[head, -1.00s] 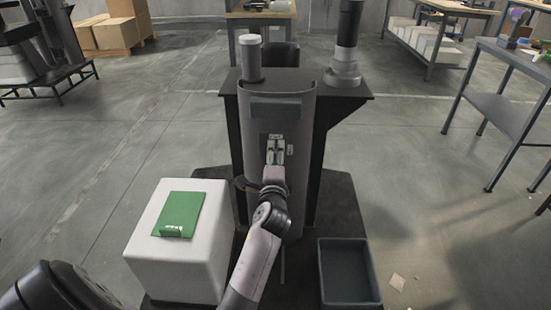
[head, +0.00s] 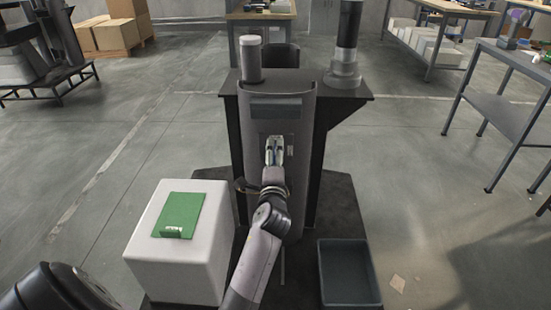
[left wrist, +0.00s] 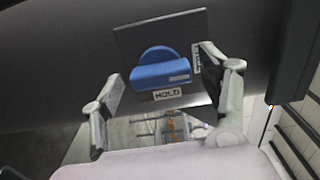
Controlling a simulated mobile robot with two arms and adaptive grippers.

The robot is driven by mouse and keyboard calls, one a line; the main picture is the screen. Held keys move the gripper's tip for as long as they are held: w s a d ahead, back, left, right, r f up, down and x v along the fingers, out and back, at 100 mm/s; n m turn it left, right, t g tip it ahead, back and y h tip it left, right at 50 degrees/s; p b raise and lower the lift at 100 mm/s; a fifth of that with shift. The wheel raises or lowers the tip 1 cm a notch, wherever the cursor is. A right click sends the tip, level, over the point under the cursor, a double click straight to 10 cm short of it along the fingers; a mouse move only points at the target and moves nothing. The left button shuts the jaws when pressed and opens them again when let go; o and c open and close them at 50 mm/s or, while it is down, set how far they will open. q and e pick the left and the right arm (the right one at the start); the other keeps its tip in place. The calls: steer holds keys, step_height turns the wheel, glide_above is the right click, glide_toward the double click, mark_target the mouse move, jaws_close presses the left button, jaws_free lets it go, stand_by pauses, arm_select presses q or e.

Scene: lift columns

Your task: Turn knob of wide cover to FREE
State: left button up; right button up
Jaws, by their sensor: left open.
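The wide cover (head: 303,120) is a grey curved panel on the front of the dark column stand. Its blue knob (left wrist: 160,70) sits on a dark square plate (left wrist: 136,42) in the left wrist view. A HOLD label (left wrist: 167,94) is just below the knob. A second label (left wrist: 196,58), turned sideways and partly hidden by a finger, is at its right. My left gripper (head: 274,147) is in front of the plate and hides the knob in the head view. In the left wrist view it is open (left wrist: 165,90), with a finger on each side of the knob and gaps between. My right gripper is not in view.
A white block (head: 170,265) with a green plate (head: 180,213) stands at the lower left. An empty dark tray (head: 347,300) lies at the lower right. A light cylinder (head: 250,60) and a dark post (head: 346,40) rise from the stand. Open floor lies on both sides.

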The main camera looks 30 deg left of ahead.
arm_select(q)
steer(key=s+d+m+p, duration=0.3)
steer(key=s+d+m, duration=0.6)
steer(key=s+m, duration=0.75)
steer(key=s+d+f+n+g+h+p, duration=0.2)
steer(key=f+p, duration=0.2)
steer(key=f, duration=0.4)
steer(key=s+d+f+n+g+h+p, duration=0.1)
steer(key=d+f+n+g+h+p, duration=0.1)
steer(key=f, duration=0.6)
steer(key=s+d+f+n+g+h+p, duration=0.2)
steer(key=d+f+n+h+p, duration=0.1)
steer(key=f+p, duration=0.3)
step_height(320, 180, down, 2)
steer(key=shift+s+d+f+n+g+h, duration=0.1)
steer(key=shift+s+d+n+g+h, duration=0.3)
steer(key=shift+n, duration=0.25)
